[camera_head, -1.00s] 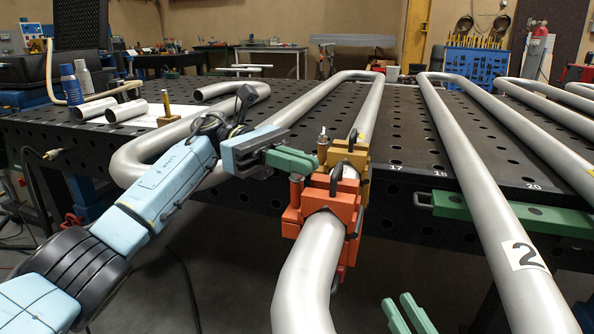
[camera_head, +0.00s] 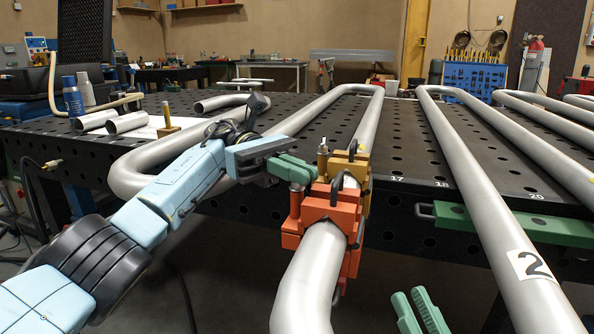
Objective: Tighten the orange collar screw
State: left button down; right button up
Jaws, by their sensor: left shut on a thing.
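The orange collar (camera_head: 328,217) is clamped around the end part of a silver coil pipe (camera_head: 308,275), just off the table's front edge. A yellow collar (camera_head: 357,168) sits right behind it on the same pipe line. My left gripper (camera_head: 298,170) comes in from the left, and its green fingers are shut at the upper left of the orange collar, on the collar screw (camera_head: 296,196). The fingers hide the screw's top. My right gripper (camera_head: 420,312) shows only as two green fingertips at the bottom, apart and empty, between the collar pipe and the pipe marked 2.
The black perforated table (camera_head: 405,150) carries several silver coils. The pipe marked 2 (camera_head: 500,230) runs along the right. A green bar (camera_head: 480,222) with a handle lies at the table's front edge. A brass post (camera_head: 168,122) and bottles (camera_head: 72,95) stand at the left.

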pick_arm(q)
jog(key=c, duration=1.6)
grip_release()
jog(key=shift+r, duration=0.1)
